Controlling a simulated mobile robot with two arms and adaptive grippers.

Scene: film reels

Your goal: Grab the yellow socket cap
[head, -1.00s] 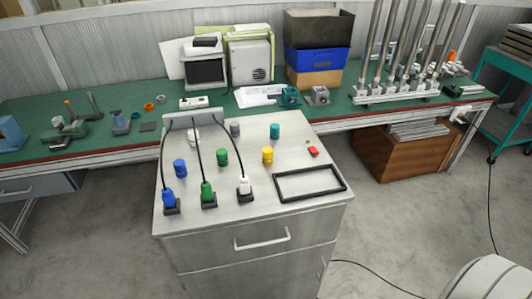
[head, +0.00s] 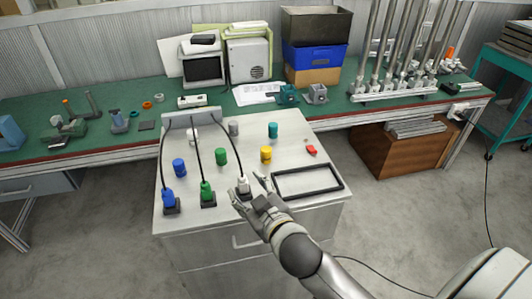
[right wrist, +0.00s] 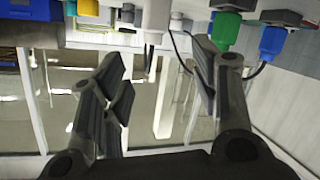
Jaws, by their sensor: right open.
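The yellow socket cap (head: 266,154) stands upright on the light grey cabinet top (head: 225,181), right of the green cap (head: 221,156). My right gripper (head: 250,186) is open and empty near the cabinet's front edge, in front of the yellow cap and apart from it. Its fingers are close to the white plug (head: 243,185) and partly overlap its base in the head view. In the right wrist view a yellow piece (right wrist: 88,7), apparently the cap, is cut off at the top edge, beyond the spread fingers (right wrist: 155,78). My left gripper is not in view.
Blue (head: 169,199) and green (head: 207,192) plugs stand left of the gripper, with black cables arching behind. A black frame (head: 307,181) and a small red piece (head: 311,150) lie to the right. Blue (head: 179,167) and teal (head: 272,130) caps stand nearby.

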